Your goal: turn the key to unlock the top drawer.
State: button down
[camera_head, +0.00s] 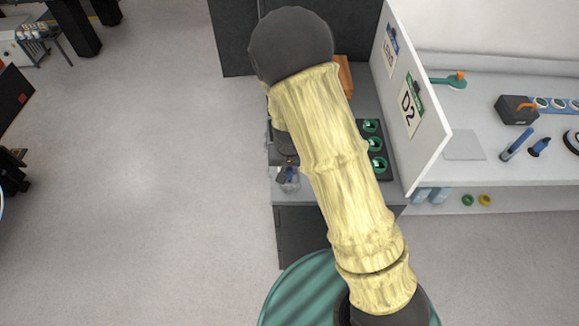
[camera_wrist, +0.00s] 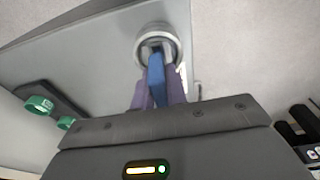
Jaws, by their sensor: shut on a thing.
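In the wrist view, a blue key (camera_wrist: 156,72) stands between the purple fingers of my gripper (camera_wrist: 158,88). The fingers are shut on it. The key's far end meets a round lock with a silver ring (camera_wrist: 174,47) and a dark centre. It appears to be in the keyhole, but how deep and at what angle I cannot tell. The lock sits at the edge of a grey panel (camera_wrist: 85,55). The grey cabinet (camera_head: 300,232) shows partly below the arm. The top drawer's front is not clearly seen.
A dark tray with green rings (camera_head: 376,146) lies on the worktop right of my arm. A white partition marked D2 (camera_head: 428,135) rises close on the right, with a bench (camera_head: 480,185) beyond it. Open floor (camera_head: 150,190) lies to the left.

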jog(key=shift+f+b, duration=0.6)
jog(key=shift+f, duration=0.25)
jog(key=shift+r+m+p, duration=0.1)
jog(key=shift+m+p, duration=0.5)
jog(key=shift+p, duration=0.05)
